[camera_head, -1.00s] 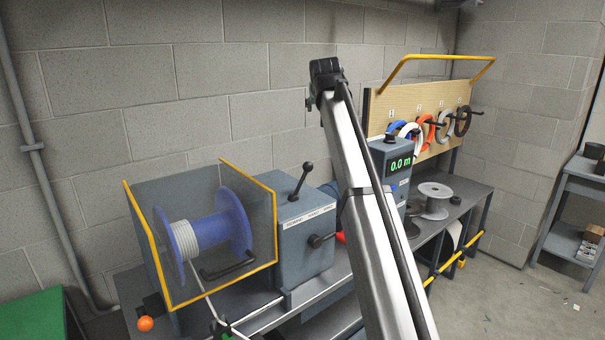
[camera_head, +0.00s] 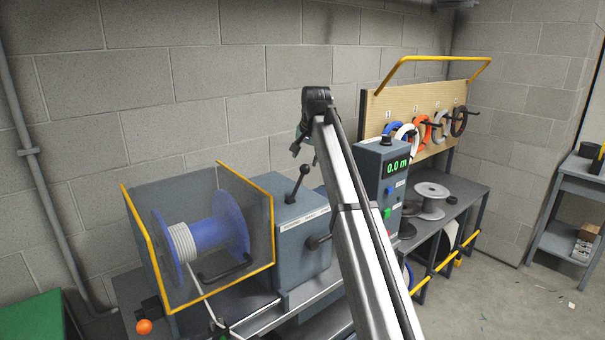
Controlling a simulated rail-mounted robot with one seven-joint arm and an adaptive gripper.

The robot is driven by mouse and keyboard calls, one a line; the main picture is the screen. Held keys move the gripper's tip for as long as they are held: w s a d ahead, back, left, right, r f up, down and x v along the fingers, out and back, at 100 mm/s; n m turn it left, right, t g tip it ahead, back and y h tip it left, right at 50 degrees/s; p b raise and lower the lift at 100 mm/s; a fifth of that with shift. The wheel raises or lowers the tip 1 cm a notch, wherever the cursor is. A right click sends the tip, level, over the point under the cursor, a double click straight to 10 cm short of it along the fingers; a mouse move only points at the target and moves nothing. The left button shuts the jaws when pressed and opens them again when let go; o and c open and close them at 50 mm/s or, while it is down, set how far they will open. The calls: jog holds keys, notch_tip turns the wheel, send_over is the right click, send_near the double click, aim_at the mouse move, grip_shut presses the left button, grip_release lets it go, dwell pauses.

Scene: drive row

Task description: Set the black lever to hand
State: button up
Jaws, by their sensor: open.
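A black lever (camera_head: 298,183) with a ball knob stands on top of the grey drive box (camera_head: 302,248), leaning to the right. A white label strip with print too small to read runs along the box's upper front edge. My gripper (camera_head: 304,153) hangs at the end of my arm, just above the top lever's knob in the picture. It is open and small in view, partly hidden by my arm, with nothing seen between its fingers. Whether it touches the lever I cannot tell.
A yellow-edged clear guard (camera_head: 268,205) encloses a blue spool (camera_head: 210,235) left of the box. A counter (camera_head: 393,168) reading 0.0 m stands right, before a pegboard with several cable coils. An orange ball knob (camera_head: 144,326) is at lower left. The block wall is close behind.

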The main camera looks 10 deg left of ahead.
aim_at(303, 171)
jog(key=p+x, duration=0.2)
jog(key=x, duration=0.8)
grip_shut()
jog(key=shift+d, duration=0.1)
